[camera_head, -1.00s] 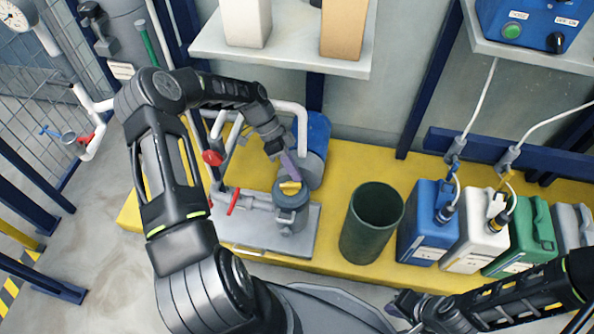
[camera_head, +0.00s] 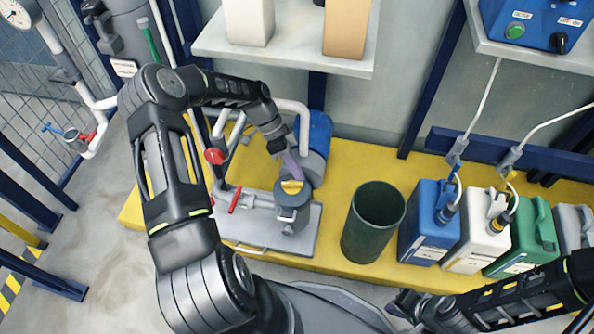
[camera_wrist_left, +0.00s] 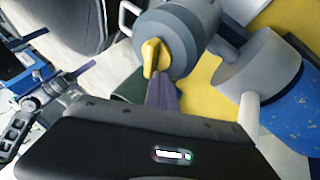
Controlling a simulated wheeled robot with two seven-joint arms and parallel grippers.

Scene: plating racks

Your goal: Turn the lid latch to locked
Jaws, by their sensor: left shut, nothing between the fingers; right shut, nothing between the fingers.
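The lid latch (camera_head: 291,187) is a small yellow handle on top of a grey round filter housing (camera_head: 292,210), which stands on a grey tray (camera_head: 262,237). In the left wrist view the latch (camera_wrist_left: 151,57) shows as a yellow bar on the grey lid (camera_wrist_left: 172,30). My left gripper (camera_head: 296,178) is shut with its purple-grey fingertips right at the latch, with nothing between them. I cannot tell whether the tips touch it. My right gripper (camera_head: 400,306) is shut and empty at the bottom, far from the latch.
A dark green open bin (camera_head: 375,215) stands right of the housing. Blue (camera_head: 428,222), white (camera_head: 480,230) and green (camera_head: 530,238) canisters stand further right. A blue pump motor (camera_head: 318,135) is behind the latch. Pipes with a red knob (camera_head: 214,156) and red lever (camera_head: 235,200) are to its left.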

